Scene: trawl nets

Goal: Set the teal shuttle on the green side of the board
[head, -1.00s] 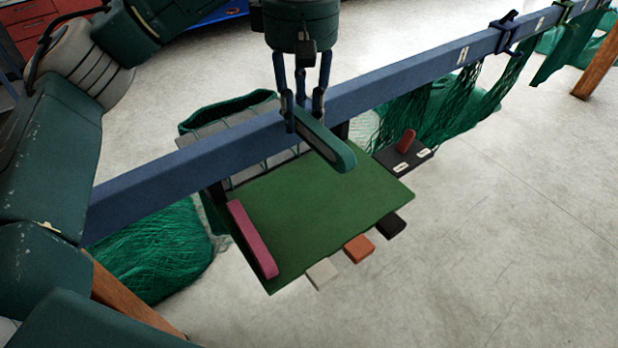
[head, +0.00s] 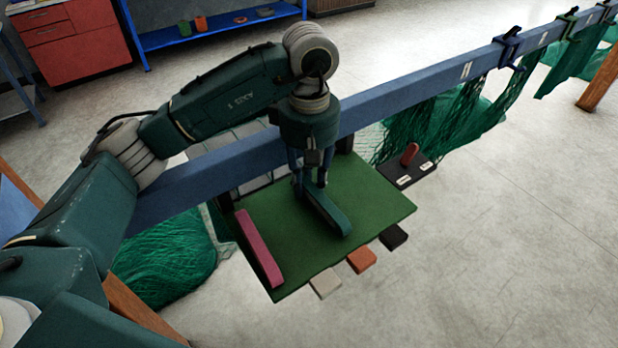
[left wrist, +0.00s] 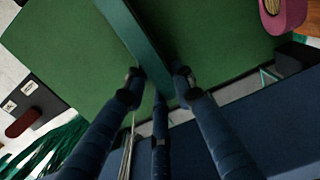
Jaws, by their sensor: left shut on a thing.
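The teal shuttle (head: 328,212) is a long bar with a rounded end, over the middle of the green board (head: 375,199). My left gripper (head: 308,187) is shut on its back end, with the fingers pointing down. The shuttle also shows between the fingertips in the left wrist view (left wrist: 140,40). I cannot tell whether its underside touches the green surface. A pink bar (head: 258,249) lies along the board's left edge, apart from the shuttle. My right gripper is in neither view.
A blue beam (head: 420,96) runs behind the board, with green netting (head: 455,125) hanging from it. White, orange (head: 361,260) and black tabs stick out at the board's front edge. A dark block with a red lever (head: 409,154) sits at the right corner.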

